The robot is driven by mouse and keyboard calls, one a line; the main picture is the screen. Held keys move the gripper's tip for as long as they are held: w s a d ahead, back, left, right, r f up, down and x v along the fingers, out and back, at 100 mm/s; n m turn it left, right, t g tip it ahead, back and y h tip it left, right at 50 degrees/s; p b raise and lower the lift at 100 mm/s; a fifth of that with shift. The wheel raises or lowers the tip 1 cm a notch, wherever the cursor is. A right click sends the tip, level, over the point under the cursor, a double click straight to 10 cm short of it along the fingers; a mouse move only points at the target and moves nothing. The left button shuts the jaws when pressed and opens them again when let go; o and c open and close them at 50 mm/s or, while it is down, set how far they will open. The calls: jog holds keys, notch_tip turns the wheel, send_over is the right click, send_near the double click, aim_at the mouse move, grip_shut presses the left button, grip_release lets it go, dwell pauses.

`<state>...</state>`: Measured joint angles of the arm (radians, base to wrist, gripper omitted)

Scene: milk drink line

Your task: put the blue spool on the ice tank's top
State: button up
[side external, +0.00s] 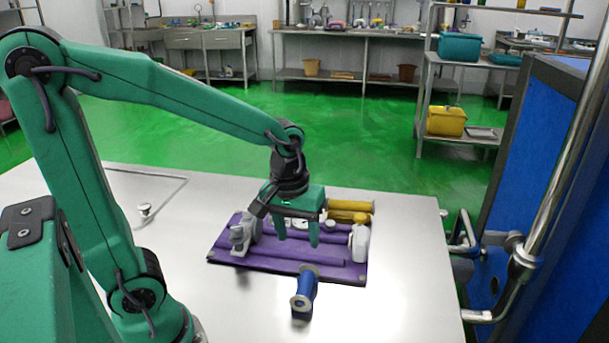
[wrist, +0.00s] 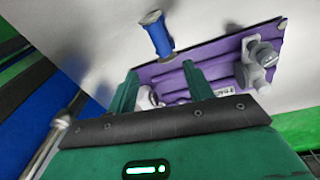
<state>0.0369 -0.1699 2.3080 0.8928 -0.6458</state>
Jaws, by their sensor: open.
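The blue spool (side external: 306,286) lies on the steel table in front of the purple base (side external: 224,256), its pale end toward the side camera. The wrist view shows the spool (wrist: 158,36) beyond my fingertips. My gripper (side external: 297,238) is open and empty, pointing down over the purple base, behind the spool and apart from it. In the wrist view its two green fingers (wrist: 160,72) stand apart. The base carries a grey fitting (side external: 240,235), a white rounded part (side external: 359,243) and yellow cylinders (side external: 350,206). I cannot tell which part is the ice tank.
The table (side external: 190,276) is clear left of the base and around the spool. A small metal knob (side external: 145,210) stands at the left. A blue panel (side external: 545,160) and metal rails stand beyond the table's right edge.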

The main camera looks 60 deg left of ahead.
jog(key=s+a+r+m+t, duration=0.1)
jog(key=s+r+m+t, duration=0.3)
jog(key=s+r+m, duration=0.3)
jog(key=shift+r, duration=0.35)
jog(key=o, duration=1.1)
jog(key=shift+s, duration=0.1)
jog(key=shift+c, duration=0.2)
jog(key=m+g, duration=0.5)
jog(key=m, duration=0.4)
send_over(304, 282)
notch_tip(304, 282, down, 15)
jog(key=shift+f, duration=0.15)
